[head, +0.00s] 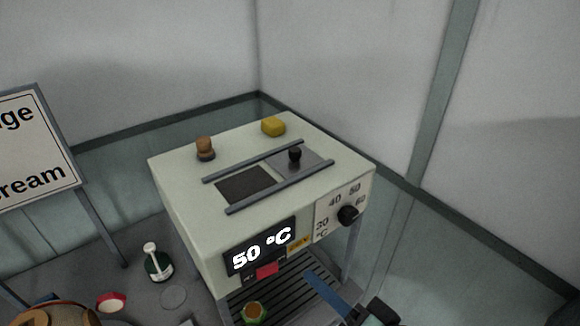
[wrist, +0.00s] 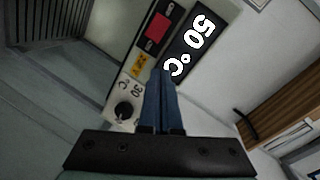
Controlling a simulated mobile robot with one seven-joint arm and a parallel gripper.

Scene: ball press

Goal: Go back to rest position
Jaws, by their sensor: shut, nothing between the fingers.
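My gripper (head: 308,275) is at the lower middle of the head view, in front of the press machine's lower right front. Its blue fingers are shut together and empty; they also show in the wrist view (wrist: 163,74), pointing toward the front panel. The pale box-shaped machine (head: 190,190) has a lit display (head: 262,246) reading 50 °C. A black knob (head: 348,215) sits on a temperature dial at its right; the knob also shows in the wrist view (wrist: 124,110). The fingers appear apart from the knob.
A brown knob (head: 205,146) and yellow block (head: 273,126) are also there. A sign (head: 38,140) stands left.

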